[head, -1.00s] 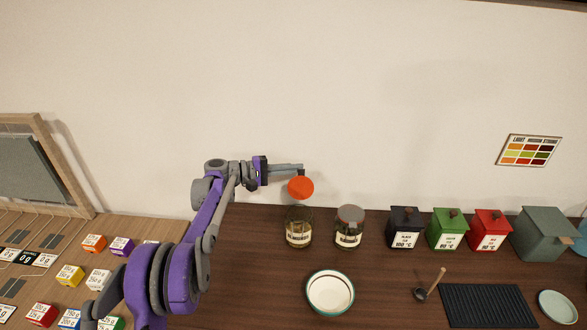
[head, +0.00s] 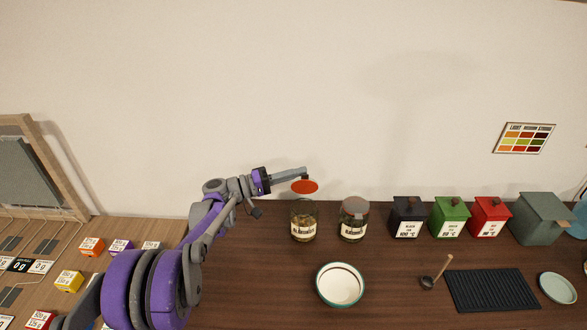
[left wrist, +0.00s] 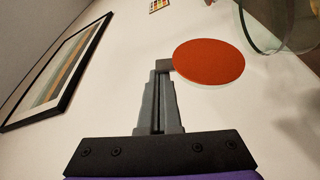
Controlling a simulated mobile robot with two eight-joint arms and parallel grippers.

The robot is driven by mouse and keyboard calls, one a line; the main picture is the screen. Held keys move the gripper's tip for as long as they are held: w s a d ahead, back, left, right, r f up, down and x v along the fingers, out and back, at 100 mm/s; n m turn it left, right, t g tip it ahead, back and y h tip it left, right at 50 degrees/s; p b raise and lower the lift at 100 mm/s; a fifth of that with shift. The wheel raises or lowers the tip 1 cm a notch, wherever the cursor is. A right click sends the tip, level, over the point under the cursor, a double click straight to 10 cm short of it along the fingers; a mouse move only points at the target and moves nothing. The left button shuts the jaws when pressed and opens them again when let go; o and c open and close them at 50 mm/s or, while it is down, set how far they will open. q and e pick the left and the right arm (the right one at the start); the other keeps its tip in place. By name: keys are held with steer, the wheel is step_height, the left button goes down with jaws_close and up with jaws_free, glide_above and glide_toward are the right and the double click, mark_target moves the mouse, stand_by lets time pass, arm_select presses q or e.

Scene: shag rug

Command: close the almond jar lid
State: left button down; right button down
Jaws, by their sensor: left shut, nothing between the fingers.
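The almond jar (head: 303,230) is a clear glass jar with a pale label, standing upright at the back of the dark counter. Its round orange-red lid (head: 305,187) is open, standing above and behind the jar mouth. My left gripper (head: 305,175) is shut and empty, its tips at the upper edge of the lid. In the left wrist view the shut fingertips (left wrist: 163,66) are at the left edge of the lid (left wrist: 208,63); whether they touch it I cannot tell. Curved glass (left wrist: 275,25) shows at upper right. My right gripper is out of view.
A second lidded glass jar (head: 353,222) stands close to the right. A white bowl (head: 340,286) is in front. Black (head: 407,218), green (head: 449,218) and red (head: 490,218) canisters line the back right. The wall (head: 330,100) is close behind.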

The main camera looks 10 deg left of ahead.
mark_target(304, 220)
arm_select(q)
steer(key=s+m, duration=0.1)
steer(key=s+f+m+h, duration=0.1)
steer(key=s+m, duration=0.1)
steer(key=m, duration=0.1)
steer(key=shift+d+f+h+b, duration=0.2)
steer(key=shift+d+h+b, duration=0.1)
steer(key=shift+b, duration=0.1)
steer(key=m, duration=0.1)
steer(key=s+f+m+g+h, duration=0.1)
steer(key=m, duration=0.1)
steer(key=s+f+m+b, duration=0.1)
steer(key=shift+s+d+m+g, duration=0.25)
steer(key=shift+m+g, duration=0.05)
steer(key=shift+s+d+f+m+g+h+b, duration=0.1)
steer(key=shift+s+f+m+g+h+b, duration=0.25)
steer(key=shift+f+m+b, duration=0.4)
steer(key=shift+s+d+f+m+g+h+b, duration=0.1)
steer(key=shift+s+f+m+g+h+b, duration=0.3)
steer(key=shift+f+m, duration=0.65)
steer(key=shift+s+d+f+m+g+h+b, duration=0.2)
steer(key=shift+s+f+m+b, duration=0.4)
steer(key=shift+m, duration=0.4)
steer(key=shift+w+a+f, duration=0.1)
steer(key=shift+a+f, duration=0.05)
steer(key=shift+f, duration=0.05)
